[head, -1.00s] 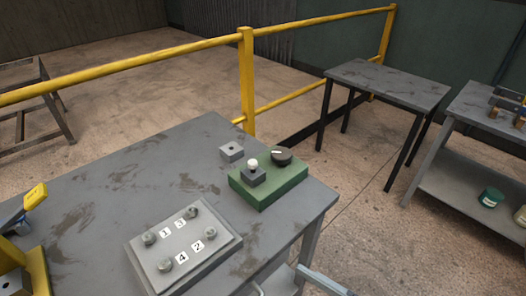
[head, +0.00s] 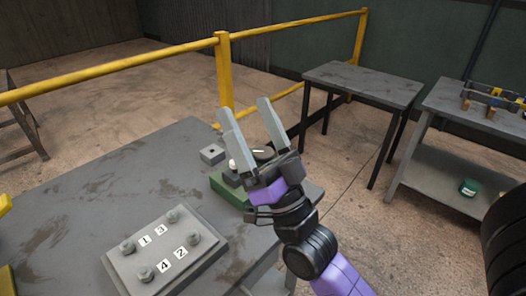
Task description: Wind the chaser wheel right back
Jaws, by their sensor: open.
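A dark round wheel (head: 261,154) with a white mark on top sits at the far end of a green block (head: 225,189) on the grey table; I take it to be the chaser wheel. A white ball-shaped knob (head: 233,165) stands on a small grey block beside it, partly covered by a finger. My gripper (head: 245,107) is open and empty, its two long grey fingers pointing up and away in the picture. The wheel shows in the gap between the fingers. I cannot tell how high the gripper is above it. My wrist hides much of the green block.
A small grey block with a hole (head: 212,154) lies just left of the green block. A plate with bolts numbered 1 to 4 (head: 190,262) is nearer. A yellow rail (head: 224,75) runs behind the table (head: 110,190). Another table (head: 365,82) stands back right.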

